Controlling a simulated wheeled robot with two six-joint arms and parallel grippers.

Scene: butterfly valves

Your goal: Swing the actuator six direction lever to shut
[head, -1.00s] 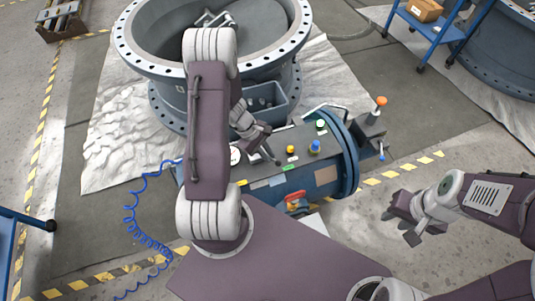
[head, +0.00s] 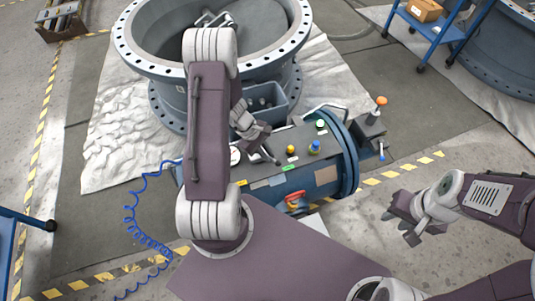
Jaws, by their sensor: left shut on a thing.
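The actuator (head: 325,175) is a grey-blue cylinder with a flat dark top panel, lying in front of the big valve body. My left gripper (head: 266,156) is low over the left part of that panel, beside a round white gauge (head: 235,156). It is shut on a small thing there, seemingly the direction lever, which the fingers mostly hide. The lever's exact angle and any markings are too small to tell. My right gripper (head: 402,226) is open and empty, over the floor to the right of the actuator.
Yellow, green and blue knobs (head: 314,147) stand on the panel right of my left gripper. An orange-topped lever (head: 381,101) rises at the right end, and a red-orange handle (head: 294,200) sits on the near side. A blue coiled hose (head: 140,232) hangs at left.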

